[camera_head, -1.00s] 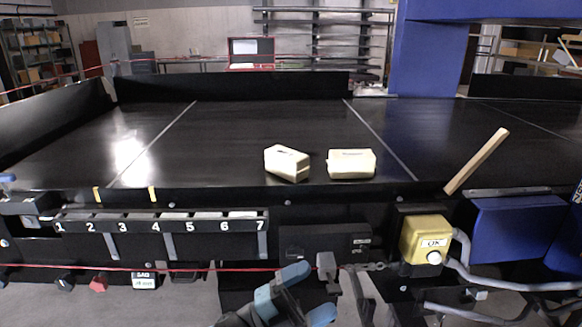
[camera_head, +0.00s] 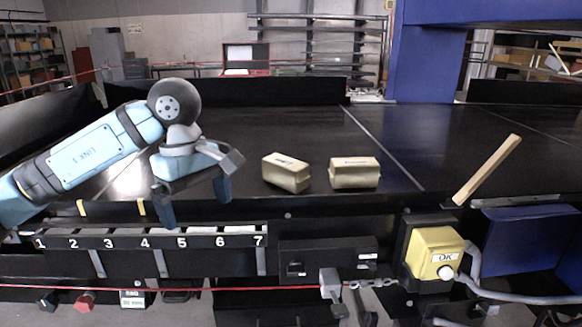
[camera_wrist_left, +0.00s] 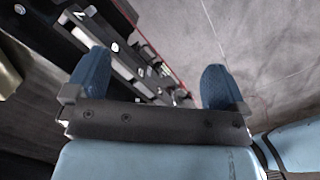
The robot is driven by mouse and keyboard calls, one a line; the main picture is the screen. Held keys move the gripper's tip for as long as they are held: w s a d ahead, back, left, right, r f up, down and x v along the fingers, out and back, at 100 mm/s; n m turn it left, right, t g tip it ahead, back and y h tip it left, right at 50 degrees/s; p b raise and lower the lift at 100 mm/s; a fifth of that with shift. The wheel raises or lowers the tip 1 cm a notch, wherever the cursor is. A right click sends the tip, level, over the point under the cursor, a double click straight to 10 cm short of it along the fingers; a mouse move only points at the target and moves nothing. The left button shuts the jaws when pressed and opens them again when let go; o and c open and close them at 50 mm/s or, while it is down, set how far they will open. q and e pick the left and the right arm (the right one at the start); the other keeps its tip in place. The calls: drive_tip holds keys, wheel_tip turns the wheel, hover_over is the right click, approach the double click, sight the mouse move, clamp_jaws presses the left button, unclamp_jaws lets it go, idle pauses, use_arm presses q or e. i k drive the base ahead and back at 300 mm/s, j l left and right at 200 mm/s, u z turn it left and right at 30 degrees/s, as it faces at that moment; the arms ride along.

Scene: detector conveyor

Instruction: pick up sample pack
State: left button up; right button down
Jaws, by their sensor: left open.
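My left gripper (camera_head: 194,203) hangs above the front edge of the conveyor, over the numbered rack. Its two blue fingers are apart with nothing between them. In the left wrist view the gripper (camera_wrist_left: 155,80) is also open and empty. A numbered rack (camera_head: 150,262), labelled 1 to 7, is fixed along the conveyor front, with pale flat pieces (camera_head: 238,229) in its slots. I cannot tell whether these are sample packs. Two cream box-like packs, a left one (camera_head: 286,174) and a right one (camera_head: 354,174), lie on the black belt right of the gripper, apart from it. My right gripper is out of view.
A yellow OK button box (camera_head: 434,252) stands at the front right. A blue pillar (camera_head: 428,50) rises behind. The belt (camera_head: 260,130) behind the packs is clear.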

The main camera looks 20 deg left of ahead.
sight(292, 176)
drive_tip(key=i, duration=1.25)
